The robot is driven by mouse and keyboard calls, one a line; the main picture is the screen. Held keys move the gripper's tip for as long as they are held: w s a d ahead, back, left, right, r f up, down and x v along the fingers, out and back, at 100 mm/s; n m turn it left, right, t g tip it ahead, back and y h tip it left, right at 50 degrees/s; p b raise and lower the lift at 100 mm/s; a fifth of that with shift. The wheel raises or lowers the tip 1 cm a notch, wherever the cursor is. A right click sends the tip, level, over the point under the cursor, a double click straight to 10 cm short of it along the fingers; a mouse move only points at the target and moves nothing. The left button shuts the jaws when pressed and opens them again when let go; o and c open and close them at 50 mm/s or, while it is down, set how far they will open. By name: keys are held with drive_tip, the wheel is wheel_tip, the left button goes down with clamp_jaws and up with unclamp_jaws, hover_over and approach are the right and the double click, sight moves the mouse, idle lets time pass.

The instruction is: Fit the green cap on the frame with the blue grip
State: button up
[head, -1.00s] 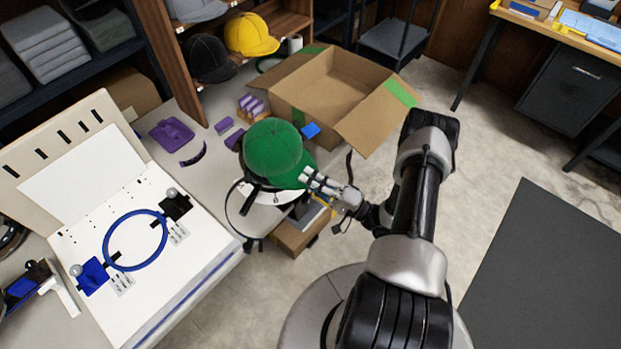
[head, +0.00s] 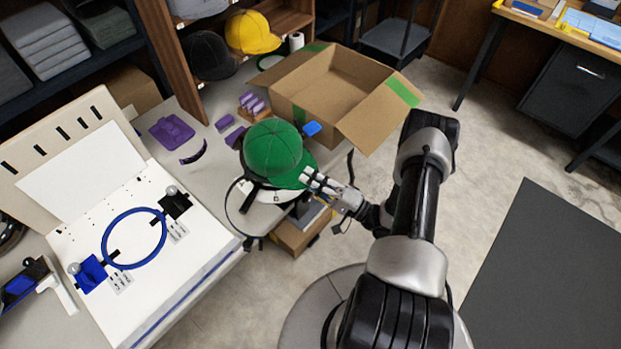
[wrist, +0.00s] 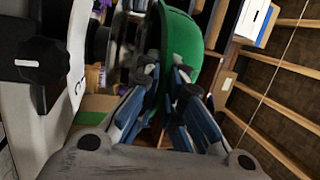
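The green cap (head: 272,148) is crown-up near the table's front edge in the head view, with its brim toward my arm. In the wrist view the green cap (wrist: 183,45) rises between my finger pads. My gripper (head: 308,180) is shut on the brim. A round black and white holder (head: 262,192) with dark straps shows below the cap; whether the cap touches it is hidden. A small blue piece (head: 312,129) shows just behind the cap; I cannot tell whether it is the frame's grip. A blue hoop frame (head: 134,238) with a blue clamp (head: 90,273) lies on the white board at left.
An open cardboard box (head: 335,90) stands behind the cap. Purple pieces (head: 172,131) lie left of it. Yellow (head: 249,34) and black (head: 208,57) caps sit on the shelf. A box (head: 296,236) is below the table edge.

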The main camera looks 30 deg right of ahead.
drive_tip(key=o, duration=0.5)
drive_tip(key=v, duration=1.2)
